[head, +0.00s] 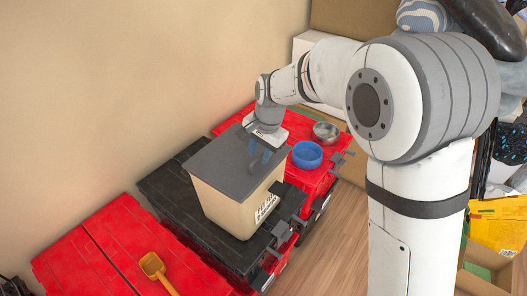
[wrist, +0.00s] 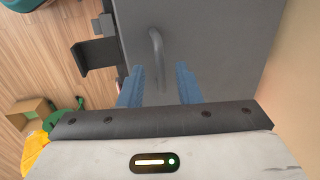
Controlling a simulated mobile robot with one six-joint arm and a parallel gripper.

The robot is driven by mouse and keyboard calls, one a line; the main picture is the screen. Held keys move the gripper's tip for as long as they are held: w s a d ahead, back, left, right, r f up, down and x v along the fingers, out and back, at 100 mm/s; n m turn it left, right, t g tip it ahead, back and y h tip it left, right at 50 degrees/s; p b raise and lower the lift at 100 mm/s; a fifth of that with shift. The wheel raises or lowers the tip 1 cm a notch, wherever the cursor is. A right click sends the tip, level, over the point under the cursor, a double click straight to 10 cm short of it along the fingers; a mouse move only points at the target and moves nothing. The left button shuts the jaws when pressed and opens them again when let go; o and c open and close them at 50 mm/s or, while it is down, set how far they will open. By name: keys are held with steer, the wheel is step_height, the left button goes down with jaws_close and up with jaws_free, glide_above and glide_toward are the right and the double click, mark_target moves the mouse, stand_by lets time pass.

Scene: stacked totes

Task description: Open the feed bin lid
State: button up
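The feed bin (head: 236,207) is a beige tub with a printed label, standing upright on a black tote. Its flat dark grey lid (head: 228,165) lies shut on top and also fills the middle of the wrist view (wrist: 215,40). A thin grey bar handle (wrist: 156,45) stands on the lid. My gripper (head: 260,155) is over the far right part of the lid, with blue fingers pointing down. In the wrist view its fingers (wrist: 159,88) are apart, one on each side of the handle's near end. I cannot tell whether either finger touches the handle.
The black tote (head: 170,190) stands between red totes (head: 105,240). A blue bowl (head: 307,154) and a metal bowl (head: 326,131) sit right of the bin. A yellow scoop (head: 153,265) lies on the near red tote.

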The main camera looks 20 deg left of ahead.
steer(key=shift+c, duration=0.4)
jaws_close()
